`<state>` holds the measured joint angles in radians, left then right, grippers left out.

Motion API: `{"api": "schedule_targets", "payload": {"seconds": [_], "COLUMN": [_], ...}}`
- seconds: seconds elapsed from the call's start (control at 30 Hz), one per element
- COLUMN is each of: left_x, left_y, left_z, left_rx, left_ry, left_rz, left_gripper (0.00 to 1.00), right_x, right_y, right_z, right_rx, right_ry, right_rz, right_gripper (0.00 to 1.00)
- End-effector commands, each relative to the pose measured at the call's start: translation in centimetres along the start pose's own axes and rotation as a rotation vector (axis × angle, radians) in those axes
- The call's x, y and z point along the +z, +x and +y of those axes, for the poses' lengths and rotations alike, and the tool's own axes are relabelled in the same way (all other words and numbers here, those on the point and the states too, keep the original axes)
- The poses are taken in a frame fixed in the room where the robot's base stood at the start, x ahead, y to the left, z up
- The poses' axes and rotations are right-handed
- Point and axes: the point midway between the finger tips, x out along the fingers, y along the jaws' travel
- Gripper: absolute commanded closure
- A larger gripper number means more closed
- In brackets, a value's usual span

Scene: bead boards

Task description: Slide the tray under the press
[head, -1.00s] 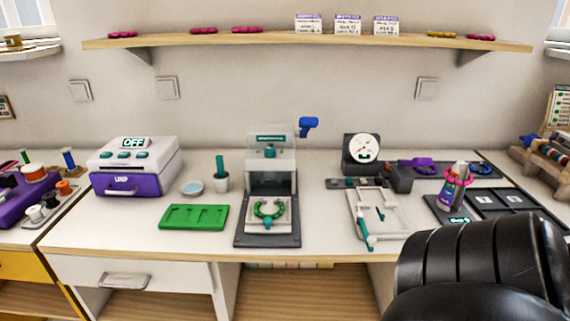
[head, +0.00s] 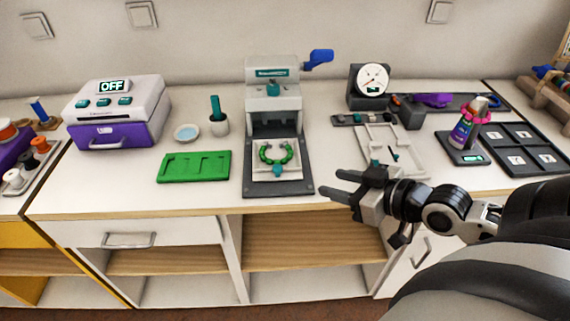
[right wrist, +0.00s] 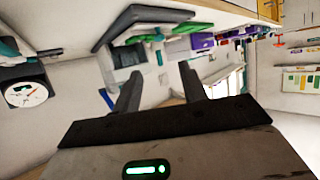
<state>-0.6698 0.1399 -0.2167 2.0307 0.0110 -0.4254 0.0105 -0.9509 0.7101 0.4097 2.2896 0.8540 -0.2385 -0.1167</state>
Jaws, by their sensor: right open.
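The press (head: 272,68) is a grey-white machine with a blue lever (head: 320,57) at its upper right and a dark base plate (head: 300,186). The small white tray (head: 290,174) lies on the front of that base, before the press opening. It carries a ring of green beads and has a teal knob (head: 277,169) at its front edge. My right gripper (head: 335,184) is open and empty, to the right of the tray and apart from it, near the table's front edge. Its two fingers also show in the right wrist view (right wrist: 158,88). My left gripper is out of view.
The counter's front edge runs below my right gripper.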

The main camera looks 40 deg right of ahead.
Motion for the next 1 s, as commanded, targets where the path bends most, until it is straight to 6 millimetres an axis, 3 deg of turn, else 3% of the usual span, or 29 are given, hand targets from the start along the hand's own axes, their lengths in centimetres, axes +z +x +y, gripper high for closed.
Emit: {"api": "schedule_targets", "payload": {"seconds": [0.27,0.8,1.0], "left_x": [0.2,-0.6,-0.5], "left_y": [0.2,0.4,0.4], "left_z": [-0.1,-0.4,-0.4], "left_rx": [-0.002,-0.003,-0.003], "left_ry": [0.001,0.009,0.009], "left_rz": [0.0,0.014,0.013], "left_gripper": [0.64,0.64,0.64], "right_x": [-0.5,-0.4,-0.3], "right_y": [2.7,12.4,14.9], "right_z": [0.2,0.2,0.1], "right_rx": [-0.002,-0.001,-0.002], "right_ry": [0.003,0.005,0.004], "right_rz": [0.012,0.007,0.005], "right_gripper": [0.58,0.58,0.58]}}
